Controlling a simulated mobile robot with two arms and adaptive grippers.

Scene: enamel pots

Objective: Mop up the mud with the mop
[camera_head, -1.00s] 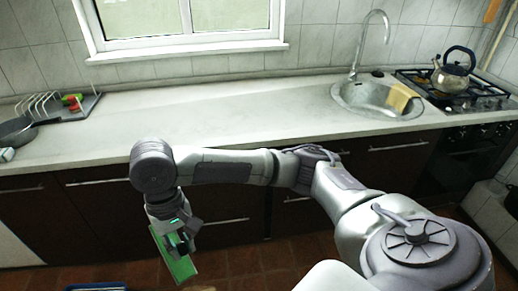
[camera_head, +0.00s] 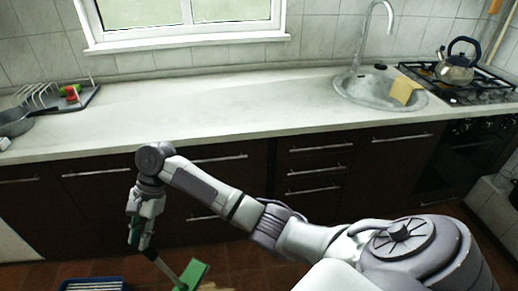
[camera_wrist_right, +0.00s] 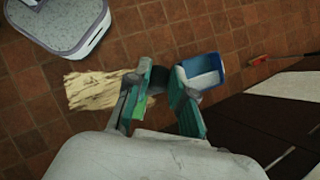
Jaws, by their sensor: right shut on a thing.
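My right gripper (camera_head: 143,240) is shut on the mop, low in front of the dark cabinets. It also shows in the right wrist view (camera_wrist_right: 162,80), where its fingers partly hide what they hold. The mop (camera_head: 192,274) has a grey handle slanting down to the right from the gripper and a flat green head near the floor. The mud (camera_wrist_right: 100,90) is a pale tan patch on the tiles in the wrist view. Its edge shows at the bottom of the head view (camera_head: 214,288), close to the mop head; contact cannot be told. My left gripper is not in view.
A blue container (camera_head: 92,284) stands on the floor at lower left, and in the wrist view (camera_wrist_right: 219,72) just right of the fingers. A red-ended long tool (camera_wrist_right: 259,61) lies farther right. The counter (camera_head: 240,108) and cabinets (camera_head: 314,170) bound the floor behind.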

